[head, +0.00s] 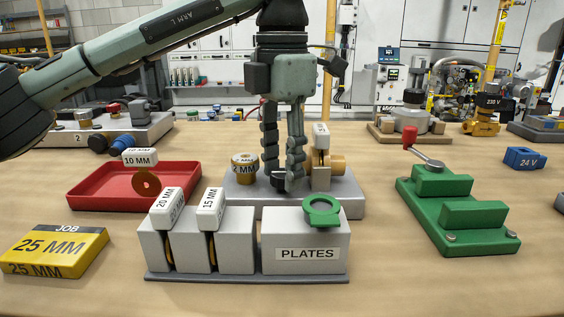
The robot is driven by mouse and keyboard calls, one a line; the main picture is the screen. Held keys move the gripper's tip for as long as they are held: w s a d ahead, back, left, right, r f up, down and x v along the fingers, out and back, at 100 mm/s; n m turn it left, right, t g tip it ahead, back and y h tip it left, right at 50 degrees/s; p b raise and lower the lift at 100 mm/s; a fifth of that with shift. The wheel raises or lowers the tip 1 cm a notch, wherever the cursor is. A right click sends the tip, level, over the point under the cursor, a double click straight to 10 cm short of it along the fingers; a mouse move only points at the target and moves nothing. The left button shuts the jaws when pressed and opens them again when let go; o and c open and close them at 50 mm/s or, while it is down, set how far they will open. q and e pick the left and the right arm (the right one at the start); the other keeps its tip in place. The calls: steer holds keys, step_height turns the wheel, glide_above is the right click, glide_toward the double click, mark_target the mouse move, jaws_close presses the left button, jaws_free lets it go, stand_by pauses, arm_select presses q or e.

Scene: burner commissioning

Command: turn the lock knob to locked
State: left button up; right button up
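My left gripper (283,176) points down over a grey fixture block (345,203) in the middle of the table. Its two fingers stand apart, with the tips low at the block's top. A small dark part (279,183), which looks like the lock knob, shows at the fingertips. The fingers partly cover it, so its turn position and whether they grip it cannot be told. A brass fitting marked MM (244,168) stands left of the fingers. A brass cylinder (338,163) with an upright grey plate and a white tag is on the right. My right gripper is not in view.
In front stands a grey rack (190,276) with tagged plates and a PLATES box (305,254). A red tray (95,201) and yellow JOB block (55,250) are left. A green fixture (460,235) with a red-knobbed lever is right. Bare table lies between.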

mark_target(282, 173)
arm_select(q)
steer(key=shift+r, duration=0.1)
step_height(282, 173, up, 12)
stand_by(0.4)
